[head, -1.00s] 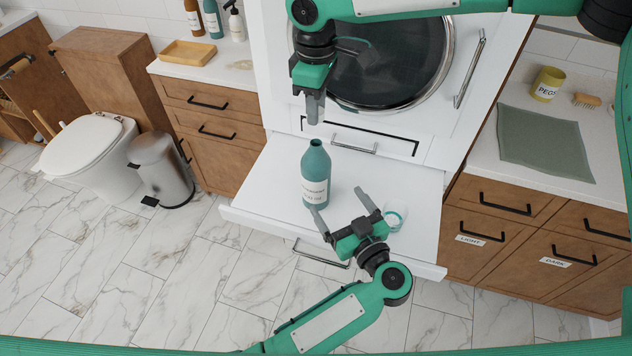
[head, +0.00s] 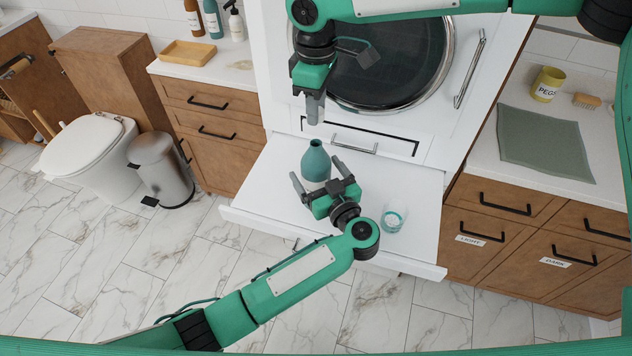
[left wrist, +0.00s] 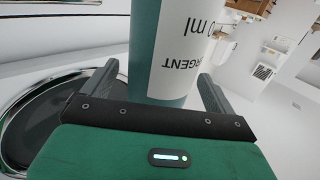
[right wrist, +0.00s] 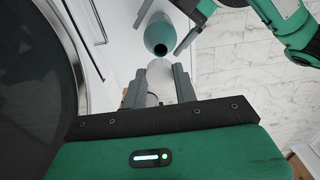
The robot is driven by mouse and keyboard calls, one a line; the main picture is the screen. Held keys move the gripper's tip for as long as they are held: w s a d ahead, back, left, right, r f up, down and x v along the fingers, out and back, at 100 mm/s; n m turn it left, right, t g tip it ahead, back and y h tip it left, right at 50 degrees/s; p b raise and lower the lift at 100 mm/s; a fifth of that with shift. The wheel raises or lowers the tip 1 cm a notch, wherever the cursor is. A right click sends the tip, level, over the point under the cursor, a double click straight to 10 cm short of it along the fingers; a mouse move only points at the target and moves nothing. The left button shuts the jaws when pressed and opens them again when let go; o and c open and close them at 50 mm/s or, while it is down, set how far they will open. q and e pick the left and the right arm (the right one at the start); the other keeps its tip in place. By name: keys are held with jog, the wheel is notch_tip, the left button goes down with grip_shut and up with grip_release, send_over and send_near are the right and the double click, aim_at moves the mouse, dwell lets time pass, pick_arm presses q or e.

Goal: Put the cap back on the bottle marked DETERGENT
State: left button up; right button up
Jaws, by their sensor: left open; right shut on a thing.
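The teal bottle (head: 315,160) stands upright and uncapped on the white pull-out shelf (head: 262,195). In the left wrist view the white label of the bottle (left wrist: 180,60) reads "...RGENT", upside down. My left gripper (head: 317,173) is open, with its fingers on either side of the bottle; contact is not clear. My right gripper (head: 315,110) points down above and behind the bottle. In the right wrist view it is shut on a whitish cylindrical cap (right wrist: 160,82), with the open bottle mouth (right wrist: 160,49) just beyond. The cap is hidden in the head view.
A small white and teal cup (head: 393,220) stands on the shelf right of my left gripper. The round-doored machine (head: 400,65) is behind. A counter at right holds a PEGS tub (head: 547,84), a brush (head: 587,101) and a green mat (head: 545,143).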

pick_arm(q)
jog(key=shift+x, duration=0.8)
jog(key=shift+c, duration=0.2)
jog(key=c, duration=1.4)
jog(key=shift+c, duration=0.2)
pick_arm(e)
send_over(316, 143)
jog(key=shift+f, duration=2.5)
jog(key=shift+d+f, duration=0.1)
jog(key=shift+f, duration=0.8)
jog(key=shift+f, duration=0.55)
